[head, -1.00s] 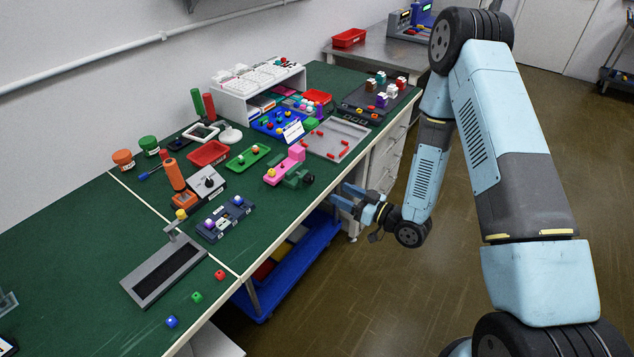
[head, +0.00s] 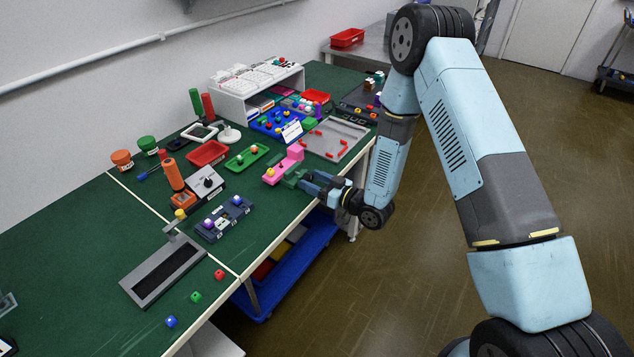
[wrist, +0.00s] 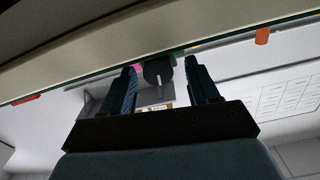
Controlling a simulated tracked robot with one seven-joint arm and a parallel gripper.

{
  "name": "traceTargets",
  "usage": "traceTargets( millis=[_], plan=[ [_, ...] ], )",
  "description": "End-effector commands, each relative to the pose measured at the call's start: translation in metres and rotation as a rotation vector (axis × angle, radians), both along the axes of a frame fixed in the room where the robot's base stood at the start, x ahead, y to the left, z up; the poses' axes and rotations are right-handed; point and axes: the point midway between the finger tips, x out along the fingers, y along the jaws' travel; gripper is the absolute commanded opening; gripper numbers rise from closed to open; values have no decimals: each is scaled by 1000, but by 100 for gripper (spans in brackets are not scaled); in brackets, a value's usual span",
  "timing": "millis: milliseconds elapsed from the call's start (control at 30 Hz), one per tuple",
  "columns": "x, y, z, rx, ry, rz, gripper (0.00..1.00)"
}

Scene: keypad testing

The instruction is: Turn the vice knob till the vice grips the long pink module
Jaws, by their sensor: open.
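My gripper (head: 309,183) is at the vice's outer side, over the table edge, and hides the knob in the head view. In the wrist view the dark round vice knob (wrist: 156,72), with a pale pointer line, shows between my two open fingers (wrist: 161,88). Neither finger clearly touches it.
A grey tray with red pieces (head: 334,138) lies behind my gripper. A blue shelf (head: 300,260) is below. The floor at right is free.

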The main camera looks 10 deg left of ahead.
Motion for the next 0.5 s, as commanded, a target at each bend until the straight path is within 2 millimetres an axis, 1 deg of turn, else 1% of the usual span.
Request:
traceTargets(
  millis=[67, 500],
  plan=[
    [0, 0, 0, 0, 0, 0, 58],
    [-1, 0, 0, 0, 1, 1, 16]
  ],
)
